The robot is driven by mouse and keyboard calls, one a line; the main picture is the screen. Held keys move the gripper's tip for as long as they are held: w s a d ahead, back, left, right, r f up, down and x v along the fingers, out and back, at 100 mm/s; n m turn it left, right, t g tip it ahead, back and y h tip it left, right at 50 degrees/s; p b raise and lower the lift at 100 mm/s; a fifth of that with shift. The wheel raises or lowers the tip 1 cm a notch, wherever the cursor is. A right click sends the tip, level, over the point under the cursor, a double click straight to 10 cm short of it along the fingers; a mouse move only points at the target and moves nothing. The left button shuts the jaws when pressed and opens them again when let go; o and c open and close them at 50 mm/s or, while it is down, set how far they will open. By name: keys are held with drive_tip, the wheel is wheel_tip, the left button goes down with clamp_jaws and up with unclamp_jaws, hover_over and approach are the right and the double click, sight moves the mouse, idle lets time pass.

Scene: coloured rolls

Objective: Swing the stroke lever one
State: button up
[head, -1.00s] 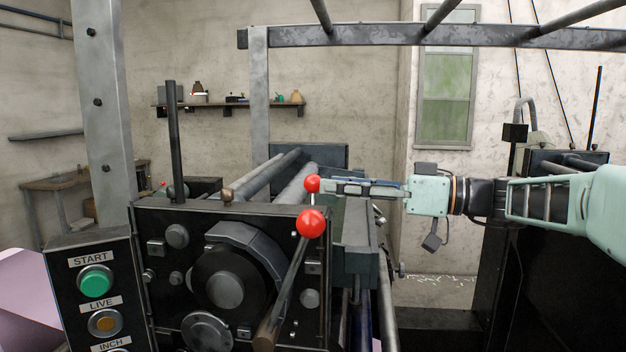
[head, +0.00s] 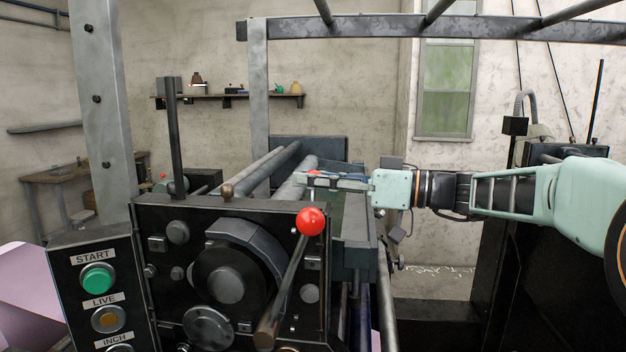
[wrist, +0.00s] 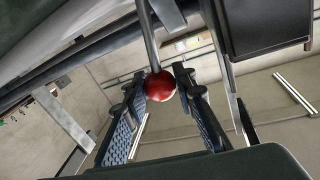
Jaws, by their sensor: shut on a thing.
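The nearer lever's red knob (head: 311,221) stands free at the top of a slanted rod (head: 289,275). The farther lever's red knob shows in the wrist view (wrist: 160,87) at the end of a grey rod (wrist: 149,40). My gripper (wrist: 158,88) has its fingers on both sides of this farther knob and is shut on it. In the head view my gripper (head: 315,179) reaches in from the right and hides most of that knob. No label shows which lever is number one.
The black machine side plate (head: 165,240) with rollers (head: 262,170) behind it stands beside my gripper. A control post with a green START button (head: 97,278) is at the left. An overhead grey rail (head: 440,32) crosses above my arm.

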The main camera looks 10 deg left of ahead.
clamp_jaws()
drive_tip(key=shift+w+a+f+m+g+h, duration=0.15)
drive_tip(key=shift+w+f+m, duration=0.2)
drive_tip(key=shift+w+m, duration=0.4)
drive_tip(key=shift+w+d+f+m+g+h, duration=0.1)
drive_tip(key=shift+w+f+m, duration=0.25)
drive_tip(key=shift+w+m, duration=0.4)
drive_tip(key=shift+w+a+f+m+g+h, duration=0.15)
drive_tip(key=shift+w+f+m, duration=0.3)
drive_tip(key=shift+w, duration=0.5)
drive_tip(key=shift+d+r, duration=0.1)
drive_tip(key=o, duration=1)
unclamp_jaws()
drive_tip(key=shift+w, duration=0.1)
drive_tip(key=shift+c, duration=0.2)
drive_tip(key=s+d, duration=0.1)
drive_tip(key=d, duration=1.1)
drive_tip(key=shift+s+r, duration=0.3)
drive_tip(key=shift+r, duration=0.1)
